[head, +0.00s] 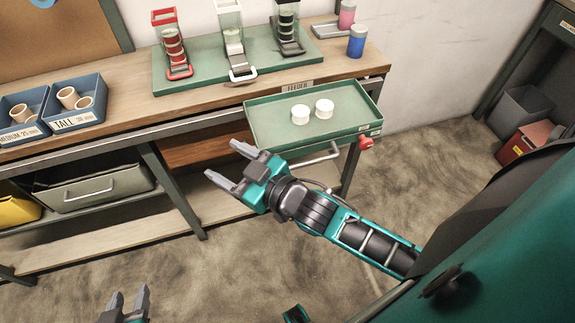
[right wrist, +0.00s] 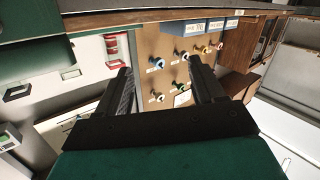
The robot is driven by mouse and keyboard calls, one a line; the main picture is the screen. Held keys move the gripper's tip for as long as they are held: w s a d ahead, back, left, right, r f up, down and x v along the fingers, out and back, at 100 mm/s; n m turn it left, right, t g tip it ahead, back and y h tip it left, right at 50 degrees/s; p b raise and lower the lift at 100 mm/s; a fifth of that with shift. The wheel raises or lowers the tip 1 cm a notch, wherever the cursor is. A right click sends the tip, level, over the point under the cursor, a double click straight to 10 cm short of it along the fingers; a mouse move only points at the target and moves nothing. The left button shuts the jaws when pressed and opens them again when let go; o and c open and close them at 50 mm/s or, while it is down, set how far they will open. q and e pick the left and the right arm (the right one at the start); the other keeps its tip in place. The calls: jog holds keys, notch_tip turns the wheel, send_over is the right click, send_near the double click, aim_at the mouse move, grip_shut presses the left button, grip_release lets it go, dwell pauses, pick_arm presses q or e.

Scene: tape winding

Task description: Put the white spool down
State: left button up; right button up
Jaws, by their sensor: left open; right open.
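Two white spools stand side by side on the green feeder tray: a left one (head: 300,114) and a right one (head: 324,108). The green tray (head: 275,136) sticks out from the bench front at right of centre. My right gripper (head: 226,161) is open and empty, in front of the bench and left of the tray, apart from both spools. Its two fingers also show apart in the right wrist view (right wrist: 158,80), with nothing between them. My left gripper (head: 129,291) is open and empty at the bottom edge of the head view, far from the spools.
Three dispensers, red (head: 170,45), white (head: 232,40) and black (head: 287,28), stand on a green base on the bench. Blue bins (head: 77,118) hold tan cores at left. A blue cup (head: 357,40) and a pink cup (head: 347,15) stand behind the tray.

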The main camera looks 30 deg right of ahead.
jog(key=s+d+f+m+g+h, duration=0.4)
jog(key=s+d+f, duration=0.2)
jog(key=s+f, duration=0.4)
jog(key=shift+s+d+f+g, duration=0.2)
jog(key=shift+f+g, duration=0.2)
jog(key=shift+f, duration=0.35)
jog(key=r+p, duration=0.2)
jog(key=p, duration=0.1)
jog(key=shift+s+d+r+h, duration=0.1)
jog(key=shift+d+h, duration=0.2)
